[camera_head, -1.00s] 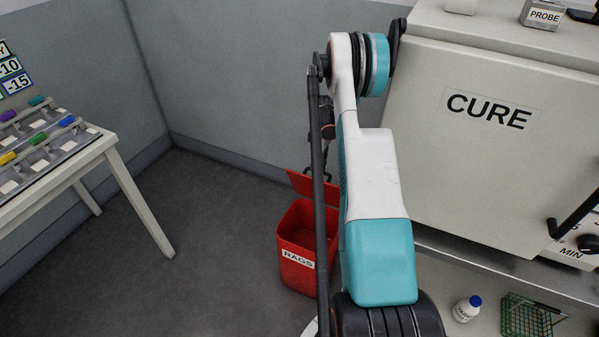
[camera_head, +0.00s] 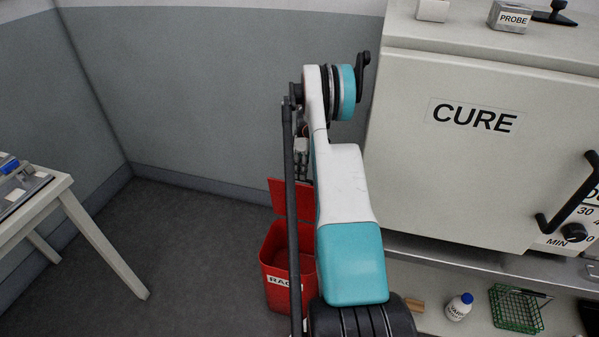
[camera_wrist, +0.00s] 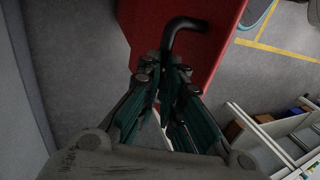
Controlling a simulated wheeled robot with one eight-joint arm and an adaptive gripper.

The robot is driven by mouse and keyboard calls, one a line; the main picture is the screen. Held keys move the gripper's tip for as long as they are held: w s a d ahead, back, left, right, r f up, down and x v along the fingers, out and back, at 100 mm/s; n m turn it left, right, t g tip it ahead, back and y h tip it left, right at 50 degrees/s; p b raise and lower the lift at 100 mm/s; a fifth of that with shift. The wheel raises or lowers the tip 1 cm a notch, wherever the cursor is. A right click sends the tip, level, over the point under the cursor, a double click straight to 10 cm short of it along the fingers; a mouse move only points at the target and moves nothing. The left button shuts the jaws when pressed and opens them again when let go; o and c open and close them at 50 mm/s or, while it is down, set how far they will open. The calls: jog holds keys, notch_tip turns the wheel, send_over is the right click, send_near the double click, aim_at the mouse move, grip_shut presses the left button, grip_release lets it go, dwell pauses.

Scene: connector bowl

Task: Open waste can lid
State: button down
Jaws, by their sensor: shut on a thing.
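The red waste can (camera_head: 276,255), labelled RAGS, stands on the floor, partly hidden behind my arm in the head view. Its red lid (camera_head: 284,199) is raised steeply at the can's back edge, and the can's mouth is uncovered. In the wrist view the lid (camera_wrist: 212,60) fills the upper middle, with a black bent handle (camera_wrist: 185,24) on it. My gripper (camera_wrist: 166,74) is shut on this handle, which runs down between the fingers. In the head view my gripper (camera_head: 302,170) is small and partly hidden beside the lid.
A grey cabinet marked CURE (camera_head: 470,170) stands close on the right. Under it are a white bottle (camera_head: 458,307) and a green wire basket (camera_head: 517,309). A white table (camera_head: 62,190) is at the left. The floor (camera_head: 190,250) between is clear.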

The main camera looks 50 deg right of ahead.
jog(key=c, duration=1.9)
grip_release()
jog(key=shift+s+d+f, duration=0.1)
jog(key=shift+s+f, duration=0.05)
jog(key=shift+f, duration=0.4)
jog(key=shift+s+d+f, duration=0.1)
jog(key=shift+f, duration=0.45)
jog(key=shift+o, duration=1.2)
jog(key=shift+w+d+f, duration=0.2)
jog(key=shift+d+f, duration=0.2)
jog(key=shift+f, duration=0.05)
jog(key=a+v, duration=0.1)
jog(key=v, duration=1.1)
jog(key=shift+d+r, duration=0.15)
jog(key=shift+r, duration=0.35)
